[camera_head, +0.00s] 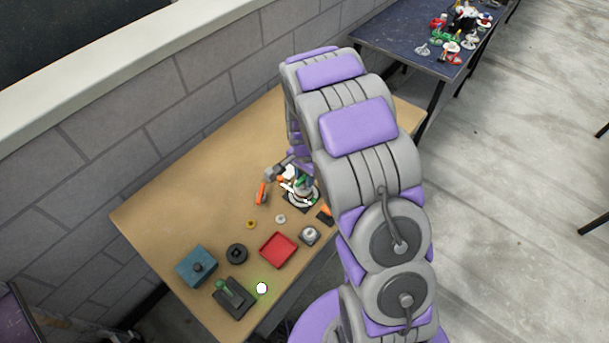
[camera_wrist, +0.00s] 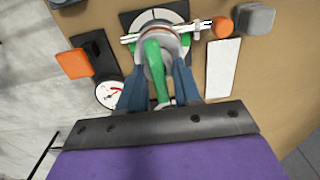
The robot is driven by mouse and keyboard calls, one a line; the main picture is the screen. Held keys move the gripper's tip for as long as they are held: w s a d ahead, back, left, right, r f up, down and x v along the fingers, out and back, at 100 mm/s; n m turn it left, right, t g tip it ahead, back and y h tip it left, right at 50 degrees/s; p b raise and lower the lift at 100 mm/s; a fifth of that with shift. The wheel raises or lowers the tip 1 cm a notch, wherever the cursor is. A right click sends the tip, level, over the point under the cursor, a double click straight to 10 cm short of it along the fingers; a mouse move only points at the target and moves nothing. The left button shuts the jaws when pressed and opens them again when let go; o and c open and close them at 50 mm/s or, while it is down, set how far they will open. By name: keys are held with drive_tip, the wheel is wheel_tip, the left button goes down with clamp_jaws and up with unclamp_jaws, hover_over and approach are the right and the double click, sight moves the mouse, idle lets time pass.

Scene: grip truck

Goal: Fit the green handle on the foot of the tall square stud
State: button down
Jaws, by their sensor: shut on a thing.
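The green handle (camera_wrist: 153,60) is between the two blue-grey fingers of my gripper (camera_wrist: 160,98) in the wrist view, and the jaws are shut on it. Its far end overlaps a round, pale metal part above a black square plate with a white disc (camera_wrist: 130,20). I cannot tell whether handle and part touch. In the head view my gripper (camera_head: 298,180) is low over this cluttered spot at the table's right side. I cannot make out the tall square stud or its foot; they may be hidden behind the handle and fingers.
A white bar (camera_wrist: 202,31) with an orange end crosses behind the handle. A dark block with an orange end (camera_wrist: 74,63), a white dial (camera_wrist: 110,95) and a white plate (camera_wrist: 223,68) lie close by. A red tray (camera_head: 278,250) and blue box (camera_head: 197,266) stand nearer.

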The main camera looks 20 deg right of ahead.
drive_tip(key=shift+f, duration=0.25)
idle(0.3)
drive_tip(key=shift+c, duration=1.9)
unclamp_jaws()
drive_tip(key=shift+r, duration=0.15)
drive_tip(key=shift+r+p, duration=1.75)
drive_tip(key=shift+r, duration=1.9)
